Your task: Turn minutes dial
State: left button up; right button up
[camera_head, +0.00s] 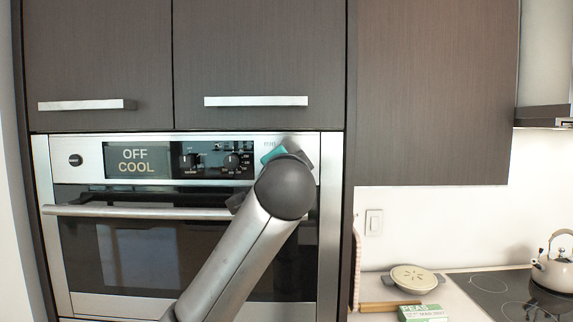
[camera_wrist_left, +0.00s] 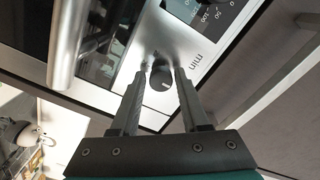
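The minutes dial (camera_wrist_left: 161,82) is a dark round knob on the oven's silver panel, near a "min" label, in the left wrist view. My left gripper (camera_wrist_left: 162,68) is open, with one finger on each side of the dial; I cannot tell whether the fingers touch it. The oven display (camera_head: 136,160) reads "OFF COOL". My right gripper is not in view.
Two more knobs sit on the black control panel (camera_head: 212,161), left of my gripper. The oven door handle (camera_head: 130,211) sticks out below. A counter at right holds a lidded pot (camera_head: 415,279), a peas box (camera_head: 423,313) and a kettle (camera_head: 553,270).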

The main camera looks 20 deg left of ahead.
pick_arm(q)
jog(key=shift+o, duration=1.4)
jog(key=b+v, duration=0.2)
jog(key=v, duration=1.3)
jog(key=shift+s, duration=0.1)
